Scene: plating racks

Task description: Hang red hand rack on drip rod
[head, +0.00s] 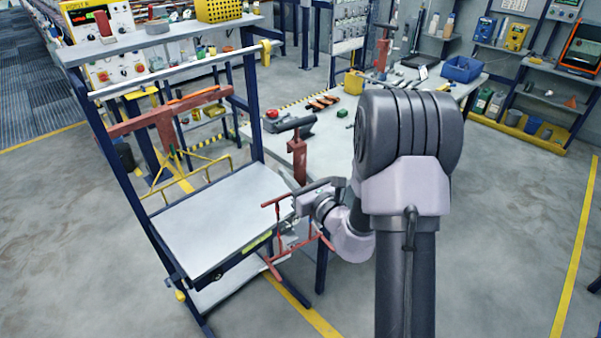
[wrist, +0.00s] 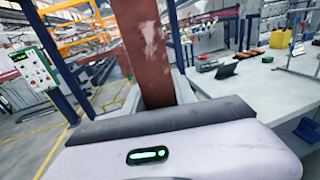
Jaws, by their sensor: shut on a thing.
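The drip rod (head: 180,72) looks to be the pale bar across the upper part of the blue stand. It is up and left of the rack, apart from it. My arm hides part of the rack's right side.
The grey tray (head: 215,215) lies under the rod. A yellow rack with a red upper part (head: 165,125) is behind the tray. A blue post (head: 252,110) stands between rod and table. The worktable (head: 335,140) behind my gripper holds tools and a blue bin (head: 461,69).

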